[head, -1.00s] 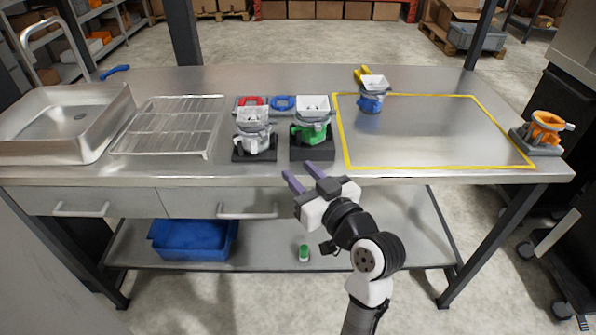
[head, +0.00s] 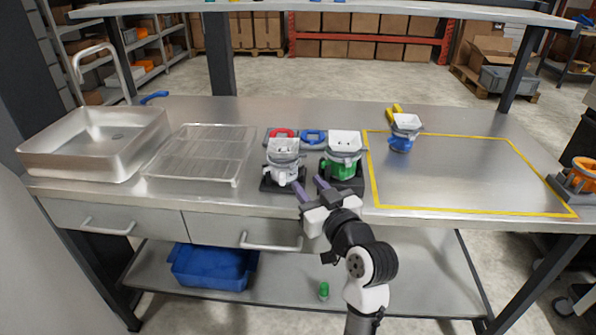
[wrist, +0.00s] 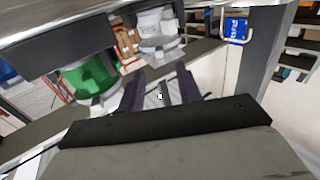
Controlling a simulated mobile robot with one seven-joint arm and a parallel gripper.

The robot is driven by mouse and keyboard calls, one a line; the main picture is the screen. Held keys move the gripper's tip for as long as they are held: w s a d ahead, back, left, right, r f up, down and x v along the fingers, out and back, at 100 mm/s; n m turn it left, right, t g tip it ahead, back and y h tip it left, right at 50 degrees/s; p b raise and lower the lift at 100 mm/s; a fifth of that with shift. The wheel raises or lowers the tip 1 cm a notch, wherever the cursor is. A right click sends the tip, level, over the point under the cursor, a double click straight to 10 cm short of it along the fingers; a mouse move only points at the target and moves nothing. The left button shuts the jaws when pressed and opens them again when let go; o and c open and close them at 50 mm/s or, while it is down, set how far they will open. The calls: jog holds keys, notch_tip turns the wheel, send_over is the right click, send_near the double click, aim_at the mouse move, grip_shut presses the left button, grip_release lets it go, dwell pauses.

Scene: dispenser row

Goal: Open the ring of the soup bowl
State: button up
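A white device (head: 284,160) and a green device (head: 342,155), each with a pale square hopper on top, stand side by side on dark bases near the bench's front edge. A blue device (head: 404,133) with a similar top stands farther back right. I cannot tell which one is the soup bowl, and no ring is clear. My gripper (head: 310,186) is open and empty at the front edge, just before the gap between the white and green devices. In the wrist view, the green device (wrist: 90,78) and white device (wrist: 156,30) show beyond my parted fingers (wrist: 160,92).
A red handle (head: 282,133) and a blue handle (head: 313,136) lie behind the pair. A drying rack (head: 203,153) and sink (head: 95,145) are at left. An orange device (head: 586,172) is at right. The yellow-outlined area (head: 470,175) is mostly clear.

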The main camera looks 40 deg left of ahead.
aim_at(295, 169)
jog(key=p+x, duration=0.1)
jog(key=x, duration=0.5)
jog(key=shift+w+a, duration=0.1)
jog(key=shift+c, duration=0.3)
grip_shut()
